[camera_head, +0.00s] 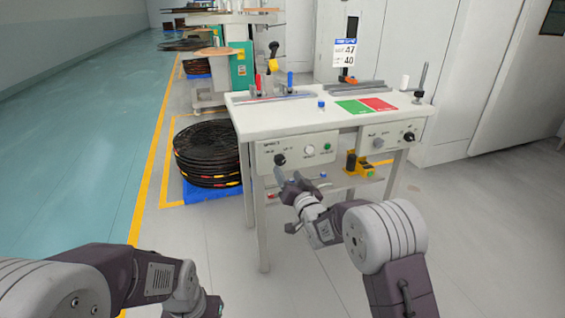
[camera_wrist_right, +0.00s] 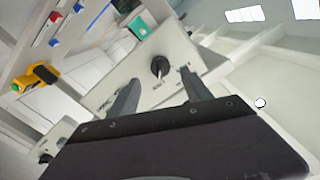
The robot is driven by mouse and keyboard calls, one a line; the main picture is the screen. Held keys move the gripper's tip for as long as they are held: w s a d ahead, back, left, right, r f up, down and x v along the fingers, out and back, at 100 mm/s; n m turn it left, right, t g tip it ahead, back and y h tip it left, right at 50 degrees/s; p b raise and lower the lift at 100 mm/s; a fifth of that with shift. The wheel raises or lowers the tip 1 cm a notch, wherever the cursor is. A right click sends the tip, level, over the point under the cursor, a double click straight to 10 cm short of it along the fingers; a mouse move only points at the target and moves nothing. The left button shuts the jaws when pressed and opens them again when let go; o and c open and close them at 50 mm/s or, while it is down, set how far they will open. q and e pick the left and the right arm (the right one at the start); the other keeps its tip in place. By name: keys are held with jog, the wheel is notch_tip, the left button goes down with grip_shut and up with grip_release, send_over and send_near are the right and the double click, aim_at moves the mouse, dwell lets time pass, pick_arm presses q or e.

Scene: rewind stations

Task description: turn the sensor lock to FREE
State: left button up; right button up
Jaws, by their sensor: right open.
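A black knob (camera_head: 280,159) sits at the left end of the left grey panel (camera_head: 297,151) under the white table's front edge. Its lettering is too small to read, so I cannot tell if it is the sensor lock. My right gripper (camera_head: 288,178) is open just in front of and below it. In the right wrist view the black knob (camera_wrist_right: 159,66) with a pale pointer shows between and beyond the two fingers, which appear apart from it. Another black knob (camera_head: 409,137) is on the right panel (camera_head: 392,137). My left arm shows at the lower left, its gripper out of view.
A yellow device (camera_head: 360,165) stands on the shelf below. The white table (camera_head: 290,118) carries a green-and-red mat (camera_head: 366,105). Black reels (camera_head: 206,150) are stacked left of the table.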

aim_at(281, 163)
jog(key=b+x, duration=0.1)
jog(key=x, duration=0.4)
jog(key=shift+f+b, duration=0.15)
jog(key=shift+b, duration=0.2)
jog(key=shift+w+a, duration=0.2)
jog(key=shift+w, duration=0.35)
grip_shut()
